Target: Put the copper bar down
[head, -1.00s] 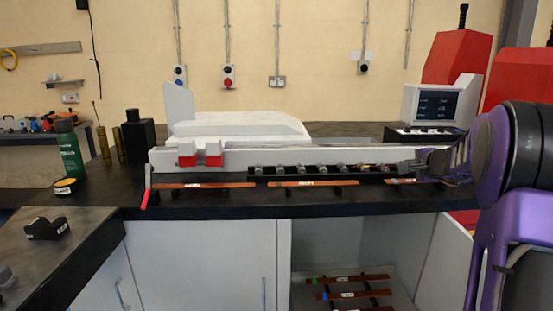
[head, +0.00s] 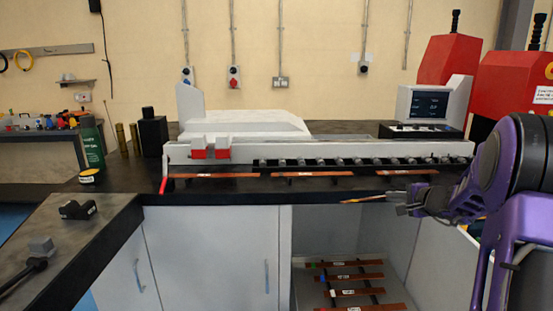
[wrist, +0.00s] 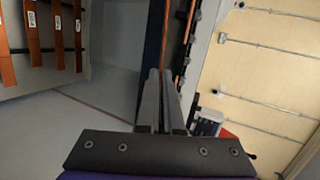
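My gripper (head: 402,199) is in front of the bench's front edge at the right in the head view. It is shut on a thin copper bar (head: 366,199), whose free end points left and stands clear of the bench. In the wrist view the bar (wrist: 165,40) runs away from between the fingers (wrist: 164,100). Other copper bars lie along the front of the bench top: a left one (head: 213,175), a middle one (head: 311,174) and a right one (head: 405,172). The held bar's rear part is hidden by the fingers.
The white bender (head: 330,151) with a row of rollers stands behind the bars on the black bench (head: 235,191). A red lever (head: 163,186) sticks out at its left. Several labelled bars lie on the low shelf (head: 345,277). A screen (head: 430,104) stands at the back right.

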